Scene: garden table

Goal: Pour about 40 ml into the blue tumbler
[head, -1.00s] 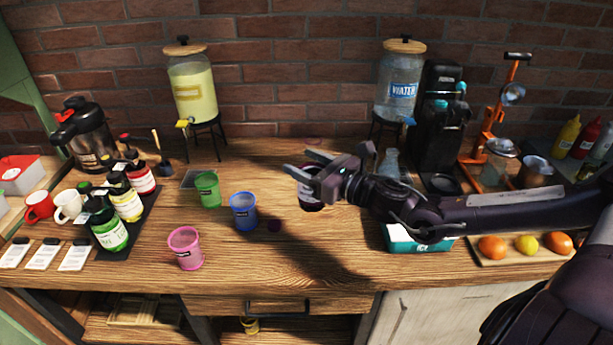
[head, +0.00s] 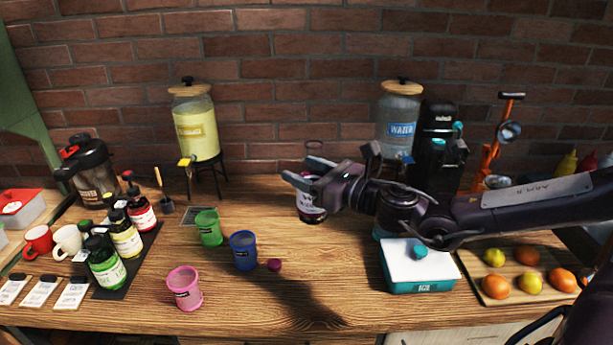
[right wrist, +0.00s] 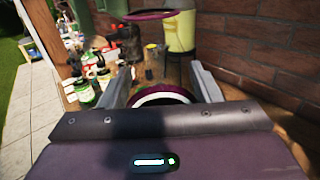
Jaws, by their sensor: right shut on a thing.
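The blue tumbler (head: 243,250) stands upright on the wooden table, left of centre in the head view; its contents are unclear. My right gripper (head: 299,172) is shut on a clear bottle (head: 310,207) with a dark purple lower part. The bottle looks about upright, to the right of and behind the tumbler in the picture, apart from it. Its purple rim (right wrist: 152,15) and a purple and white ring (right wrist: 163,95) show in the right wrist view. The fingers partly hide the bottle. A small purple cap (head: 274,265) lies on the table. My left gripper is out of view.
A green tumbler (head: 209,228) and a pink tumbler (head: 185,289) stand near the blue one. Several bottles (head: 107,265) stand at left. A white and teal box (head: 420,265) and a fruit board (head: 520,267) are at right. Two drink dispensers stand behind.

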